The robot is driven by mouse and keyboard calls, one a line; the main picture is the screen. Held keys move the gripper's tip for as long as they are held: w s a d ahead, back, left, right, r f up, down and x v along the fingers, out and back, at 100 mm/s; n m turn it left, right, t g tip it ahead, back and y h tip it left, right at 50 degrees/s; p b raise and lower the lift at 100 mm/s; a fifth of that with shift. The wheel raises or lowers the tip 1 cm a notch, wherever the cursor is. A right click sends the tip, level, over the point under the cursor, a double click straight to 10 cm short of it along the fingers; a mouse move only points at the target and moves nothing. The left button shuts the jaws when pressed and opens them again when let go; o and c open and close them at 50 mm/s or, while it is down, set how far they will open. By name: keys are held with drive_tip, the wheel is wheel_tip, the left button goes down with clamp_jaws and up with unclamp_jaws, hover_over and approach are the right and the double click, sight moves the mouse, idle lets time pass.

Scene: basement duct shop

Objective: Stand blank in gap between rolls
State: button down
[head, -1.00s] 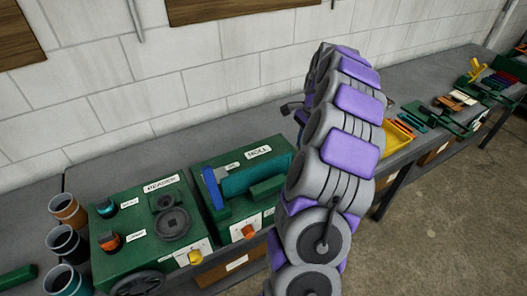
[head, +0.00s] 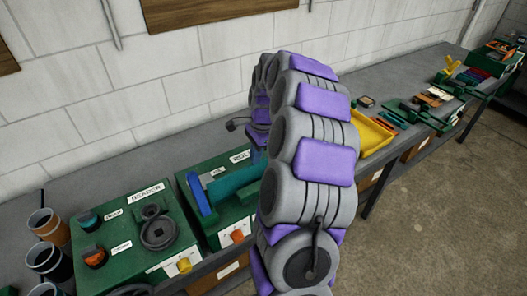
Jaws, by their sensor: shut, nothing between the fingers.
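The green roll machine (head: 213,238), labelled ROLL, stands on the bench left of my arm. A teal roll (head: 236,186) lies along its top, with a green bar (head: 244,206) in front of it. A blue flat piece (head: 200,194) stands at the left end of the teal roll; I cannot tell whether it is the blank or part of the machine. The gap between the rolls cannot be made out. My purple and grey arm reaches over the right end of the machine and covers it. My gripper's fingers are hidden behind the arm.
A yellow tray (head: 374,132) lies right of my arm, with green racks (head: 419,114) farther along the bench. A block wall (head: 190,90) runs behind.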

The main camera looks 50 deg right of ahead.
drive_tip(key=shift+s+a+f, duration=0.2)
drive_tip(key=shift+s+f, duration=0.1)
drive_tip(key=shift+f, duration=0.1)
